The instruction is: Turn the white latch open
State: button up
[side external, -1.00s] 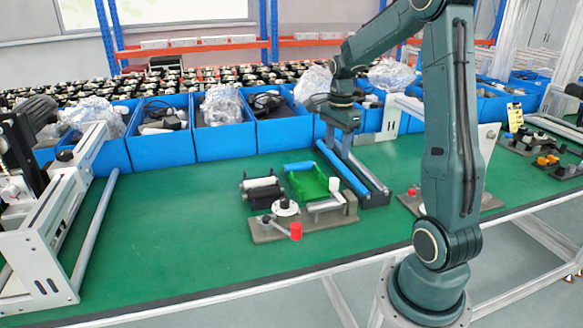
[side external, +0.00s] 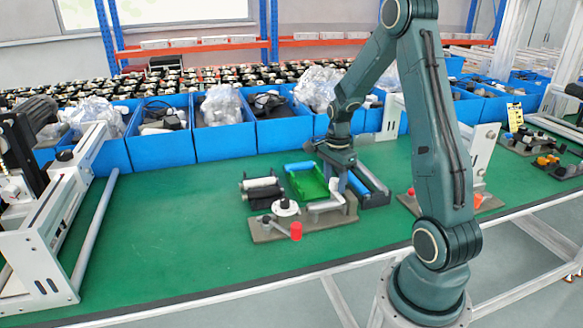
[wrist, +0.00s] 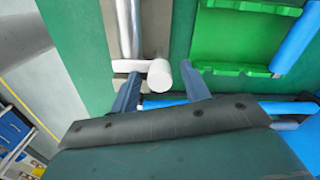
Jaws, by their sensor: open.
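The white latch (side external: 323,208) is a pale bar lying over the right part of the grey-brown base plate (side external: 268,236), with an upright post at its right end. In the wrist view its white knob end (wrist: 160,76) sits between my two fingertips, with a gap to the finger on each side. My gripper (side external: 343,183) is open, pointing down at the post end of the latch. In the wrist view my gripper (wrist: 160,72) has its blue-grey fingers on either side of the knob. My gripper partly hides the post in the side view.
A lever with a red knob (side external: 296,231) and a white round hub (side external: 286,207) is left of the latch. A green tray (side external: 307,183) and a blue roller (side external: 369,182) are close behind. Blue bins (side external: 225,128) line the back. Green table is clear at left.

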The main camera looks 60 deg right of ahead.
jog(key=c, duration=1)
jog(key=shift+n, duration=0.4)
jog(key=n, duration=0.3)
jog(key=shift+n, duration=0.3)
jog(key=n, duration=0.4)
jog(key=shift+n, duration=0.3)
jog(key=n, duration=0.9)
